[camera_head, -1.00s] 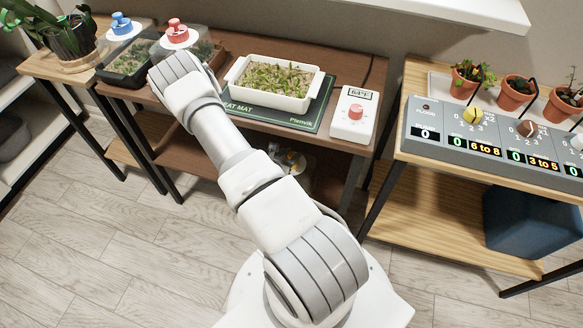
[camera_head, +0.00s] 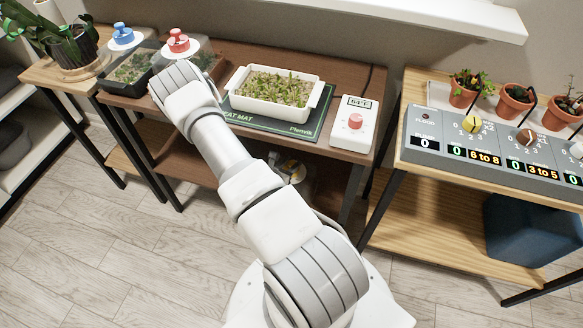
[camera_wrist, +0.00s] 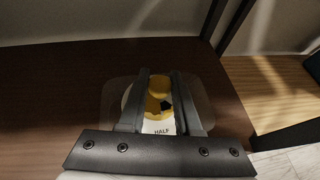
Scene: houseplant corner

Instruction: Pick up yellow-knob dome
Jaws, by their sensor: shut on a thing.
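The yellow-knob dome (camera_wrist: 113,98) is a clear cover with a round white disc marked HALF on top and a yellow knob (camera_wrist: 158,88). In the wrist view it is over a dark wood surface. My gripper (camera_wrist: 160,77) has its two dark fingers on either side of the yellow knob, shut on it. In the head view a small yellow and white part (camera_head: 297,172) shows low under the brown table, partly hidden by my arm. The frames do not clearly show whether the dome's underside touches the shelf.
The brown table (camera_head: 333,143) above holds a white seedling tray (camera_head: 258,105), a green heat mat (camera_head: 312,131) and a controller (camera_head: 354,124). Red-knob (camera_head: 178,42) and blue-knob (camera_head: 122,33) domes cover trays at left. Table legs stand near the dome.

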